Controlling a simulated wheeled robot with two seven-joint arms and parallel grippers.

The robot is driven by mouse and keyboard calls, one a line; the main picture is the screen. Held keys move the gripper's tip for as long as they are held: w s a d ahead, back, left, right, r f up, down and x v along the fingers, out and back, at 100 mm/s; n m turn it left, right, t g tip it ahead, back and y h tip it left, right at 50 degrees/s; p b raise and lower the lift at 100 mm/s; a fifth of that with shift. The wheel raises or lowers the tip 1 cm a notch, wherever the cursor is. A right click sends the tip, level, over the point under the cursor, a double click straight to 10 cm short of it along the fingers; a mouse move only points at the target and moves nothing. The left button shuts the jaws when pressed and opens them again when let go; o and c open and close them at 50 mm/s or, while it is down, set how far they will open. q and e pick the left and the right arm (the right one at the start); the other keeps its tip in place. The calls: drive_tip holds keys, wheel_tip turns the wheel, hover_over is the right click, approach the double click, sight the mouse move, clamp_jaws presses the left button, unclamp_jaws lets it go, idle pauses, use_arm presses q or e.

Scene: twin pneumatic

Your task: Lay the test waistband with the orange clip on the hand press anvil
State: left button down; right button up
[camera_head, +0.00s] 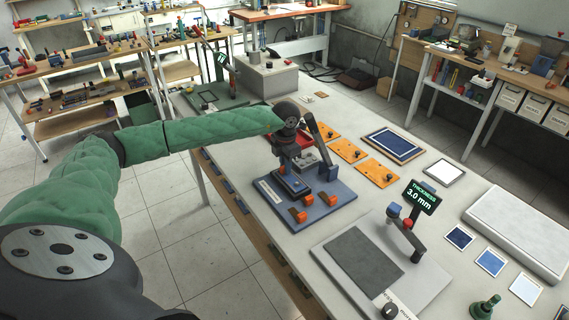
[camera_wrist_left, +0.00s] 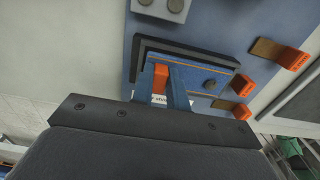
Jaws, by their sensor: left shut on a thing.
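My left gripper (camera_head: 284,169) is at the hand press on the table. In the left wrist view its two blue-grey fingers (camera_wrist_left: 171,80) are shut on the orange clip (camera_wrist_left: 160,76) of the test waistband. The waistband (camera_wrist_left: 205,73) is a blue strip with an orange stitch line and a dark button. It is over the dark anvil (camera_wrist_left: 150,46), roughly lined up with it; I cannot tell whether it rests fully on it. In the head view the waistband (camera_head: 294,186) shows just below the gripper. The wrist hides part of the press. My right gripper is not in view.
The press's blue base plate (camera_head: 330,207) carries orange-tipped stops (camera_head: 298,215) near the anvil. A thickness gauge showing 3.0 mm (camera_head: 423,195) stands to the right. Orange plates (camera_head: 378,172) lie behind the press. A grey box (camera_head: 265,75) stands further back.

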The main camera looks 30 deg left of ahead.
use_arm(q)
drive_tip(key=c, duration=1.8)
unclamp_jaws()
drive_tip(key=shift+d, duration=0.1)
drive_tip(key=o, duration=0.4)
drive_tip(key=shift+c, duration=0.2)
drive_tip(key=shift+o, duration=0.3)
drive_tip(key=shift+w+a+f, duration=0.15)
drive_tip(key=shift+a, duration=0.1)
drive_tip(key=shift+d, duration=0.1)
drive_tip(key=shift+r, duration=0.45)
wheel_tip(320, 180, up, 11)
drive_tip(key=p, duration=0.2)
drive_tip(key=shift+r, duration=0.2)
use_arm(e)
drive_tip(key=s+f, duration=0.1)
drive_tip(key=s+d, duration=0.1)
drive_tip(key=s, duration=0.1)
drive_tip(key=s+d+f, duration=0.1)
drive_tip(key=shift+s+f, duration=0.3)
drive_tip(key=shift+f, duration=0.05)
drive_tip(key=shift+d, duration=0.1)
